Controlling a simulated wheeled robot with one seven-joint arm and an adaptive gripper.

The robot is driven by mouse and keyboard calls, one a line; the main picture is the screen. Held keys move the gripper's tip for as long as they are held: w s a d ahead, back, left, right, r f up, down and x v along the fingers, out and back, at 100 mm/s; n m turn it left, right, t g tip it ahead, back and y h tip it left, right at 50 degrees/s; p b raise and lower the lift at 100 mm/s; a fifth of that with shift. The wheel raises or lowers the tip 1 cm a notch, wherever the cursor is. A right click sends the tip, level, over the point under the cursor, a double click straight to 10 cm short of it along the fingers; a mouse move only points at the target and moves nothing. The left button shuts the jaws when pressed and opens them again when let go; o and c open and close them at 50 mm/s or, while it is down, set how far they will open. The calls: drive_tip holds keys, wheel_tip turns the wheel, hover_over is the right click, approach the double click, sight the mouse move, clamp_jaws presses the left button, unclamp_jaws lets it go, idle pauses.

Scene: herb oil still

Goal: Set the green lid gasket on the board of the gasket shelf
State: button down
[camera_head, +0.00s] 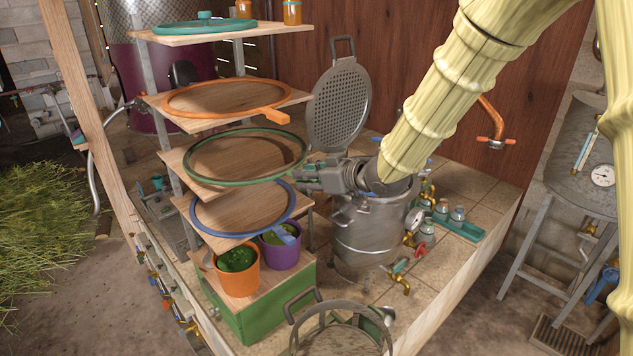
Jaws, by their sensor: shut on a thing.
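The green lid gasket (238,184) is a large dark green ring in the head view. It lies roughly level over the third board down (172,160) of the gasket shelf, and wood shows through it. I cannot tell whether it touches the board or hovers just above it. My gripper (309,176) comes in from the right and is shut on the ring's right side. The fingertips are small and partly hidden by the grey gripper body. My pale yellow arm reaches in from the upper right.
An orange gasket (170,108) lies on the board above and a blue gasket (213,233) on the board below. An orange pot (238,281) and a purple pot (281,262) stand lower. A steel still pot (363,240) with a raised perforated lid (340,108) stands close by my gripper.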

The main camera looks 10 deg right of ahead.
sight(289, 167)
drive_tip(key=shift+w+a+f+b, duration=0.1)
drive_tip(key=shift+w+a, duration=0.65)
drive_tip(key=shift+w, duration=0.25)
drive_tip(key=shift+w+a+f+b, duration=0.1)
drive_tip(key=shift+w+a, duration=0.65)
drive_tip(key=shift+w, duration=0.3)
drive_tip(key=shift+w+a+f+b, duration=0.1)
drive_tip(key=shift+w+a, duration=0.65)
drive_tip(key=shift+w, duration=0.25)
drive_tip(key=shift+s+d+f, duration=0.1)
drive_tip(key=shift+f, duration=0.5)
drive_tip(key=shift+s+d, duration=0.1)
drive_tip(key=shift+s, duration=0.1)
drive_tip(key=shift+f+b, duration=0.35)
drive_tip(key=shift+f, duration=0.05)
drive_tip(key=c, duration=1.2)
unclamp_jaws()
drive_tip(key=shift+o, duration=0.2)
drive_tip(key=v, duration=1.2)
